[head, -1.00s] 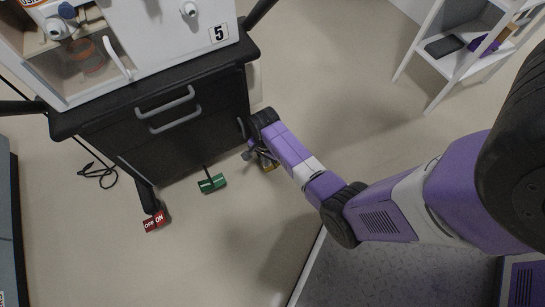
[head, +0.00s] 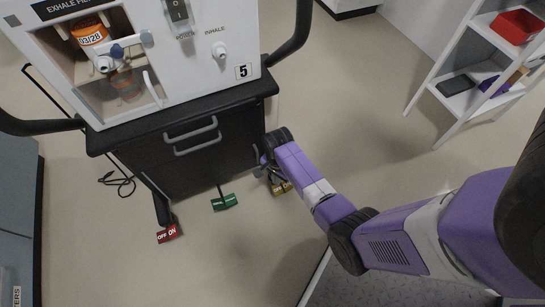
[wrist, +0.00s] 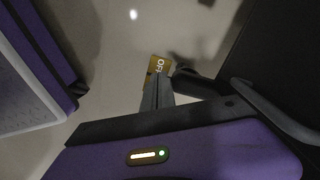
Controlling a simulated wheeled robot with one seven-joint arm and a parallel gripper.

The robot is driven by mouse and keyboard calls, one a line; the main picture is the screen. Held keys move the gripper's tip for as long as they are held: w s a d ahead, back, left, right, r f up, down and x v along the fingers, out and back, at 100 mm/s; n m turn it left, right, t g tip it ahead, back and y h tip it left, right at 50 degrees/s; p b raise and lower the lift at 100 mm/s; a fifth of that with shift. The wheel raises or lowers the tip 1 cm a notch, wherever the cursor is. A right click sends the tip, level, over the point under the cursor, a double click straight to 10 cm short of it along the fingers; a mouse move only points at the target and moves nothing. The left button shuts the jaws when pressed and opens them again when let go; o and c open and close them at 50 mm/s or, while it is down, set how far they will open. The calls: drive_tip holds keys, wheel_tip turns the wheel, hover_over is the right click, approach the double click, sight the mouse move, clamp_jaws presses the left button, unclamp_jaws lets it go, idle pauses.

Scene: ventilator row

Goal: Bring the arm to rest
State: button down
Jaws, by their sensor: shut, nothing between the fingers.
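My arm is purple and white and reaches from the right of the head view down toward the front right of the ventilator cart (head: 165,160). My gripper (head: 273,177) is low beside the cart's right front side, partly hidden behind my own wrist. In the wrist view its grey fingers (wrist: 157,92) are together with nothing between them. A yellow pedal (head: 283,188) lies just beyond the fingertips. It also shows in the wrist view, as a yellow label reading OFF (wrist: 159,65), partly covered by the fingers. Whether the fingers touch it I cannot tell.
A green pedal (head: 225,202) and a red ON/OFF pedal (head: 168,234) stand at the cart's front. The white ventilator (head: 200,65) marked 5 sits on top. A white shelf (head: 463,105) stands at the right. The floor between cart and shelf is clear.

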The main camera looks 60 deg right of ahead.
drive_tip(key=s+a+n+t+h, duration=0.2)
drive_tip(key=s+n, duration=0.2)
drive_tip(key=s, duration=0.1)
drive_tip(key=s+a+r+n+t, duration=0.7)
drive_tip(key=s+a+r+n, duration=0.1)
drive_tip(key=r, duration=0.3)
drive_tip(key=s+a+r+n+t+y, duration=0.1)
drive_tip(key=s+a+r+n+t, duration=0.15)
drive_tip(key=r, duration=0.65)
drive_tip(key=s+a+r+n+t, duration=0.1)
drive_tip(key=a+r+n, duration=0.15)
drive_tip(key=r, duration=0.65)
drive_tip(key=s+a+r+n+t+y, duration=0.15)
drive_tip(key=a+r, duration=0.25)
drive_tip(key=r, duration=0.5)
wheel_tip(320, 180, up, 25)
drive_tip(key=p, duration=2.5)
drive_tip(key=shift+s+t, duration=0.25)
drive_tip(key=shift+t, duration=0.15)
drive_tip(key=shift+d+h, duration=0.1)
drive_tip(key=shift+h, duration=0.15)
